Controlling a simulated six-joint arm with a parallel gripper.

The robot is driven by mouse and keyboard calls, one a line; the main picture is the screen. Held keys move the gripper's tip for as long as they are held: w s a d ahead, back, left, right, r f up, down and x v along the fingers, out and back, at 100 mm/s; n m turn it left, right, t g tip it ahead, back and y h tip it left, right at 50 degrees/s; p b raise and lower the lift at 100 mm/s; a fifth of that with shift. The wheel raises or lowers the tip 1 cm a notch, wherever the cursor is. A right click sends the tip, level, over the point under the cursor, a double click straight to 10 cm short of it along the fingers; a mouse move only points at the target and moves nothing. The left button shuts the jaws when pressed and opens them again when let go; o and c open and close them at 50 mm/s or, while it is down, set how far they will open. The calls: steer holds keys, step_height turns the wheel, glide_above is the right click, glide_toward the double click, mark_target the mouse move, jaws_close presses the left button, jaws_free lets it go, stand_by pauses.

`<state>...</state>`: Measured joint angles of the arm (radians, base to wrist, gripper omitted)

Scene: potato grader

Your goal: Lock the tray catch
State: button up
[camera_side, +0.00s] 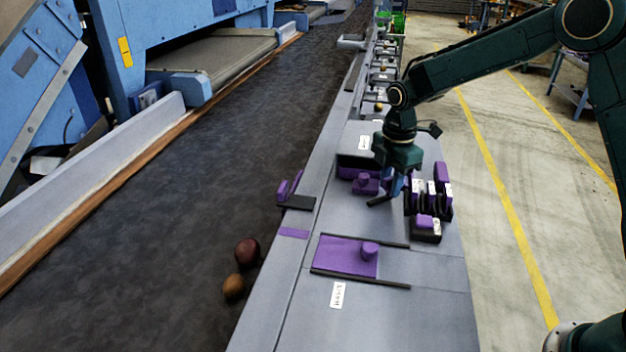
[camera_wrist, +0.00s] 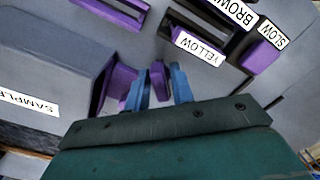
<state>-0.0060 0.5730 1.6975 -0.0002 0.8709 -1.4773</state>
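A grey sample tray unit (camera_side: 357,160) with a purple front and a purple knob (camera_side: 366,183) stands at the middle of the bench. The label reading SAMPLE (camera_wrist: 25,102) shows at the left in the wrist view. My gripper (camera_side: 388,192) points down just right of the purple knob. In the wrist view my gripper (camera_wrist: 160,84) has its two blue fingers apart. A small upright purple piece (camera_wrist: 157,75) stands between them, nearer the left finger; it may be the tray catch, but I cannot tell for sure. I see a gap at the right finger.
Purple-and-black switches, labelled YELLOW (camera_wrist: 200,47) and SLOW (camera_wrist: 272,33), stand close right of my gripper; the switch block (camera_side: 430,200) shows in the side view. A purple sliding plate (camera_side: 340,257) lies in front. Two potatoes (camera_side: 240,268) lie on the dark belt (camera_side: 190,200).

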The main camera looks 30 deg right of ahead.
steer(key=shift+r, duration=0.1)
steer(key=shift+r, duration=2.35)
steer(key=shift+m, duration=0.4)
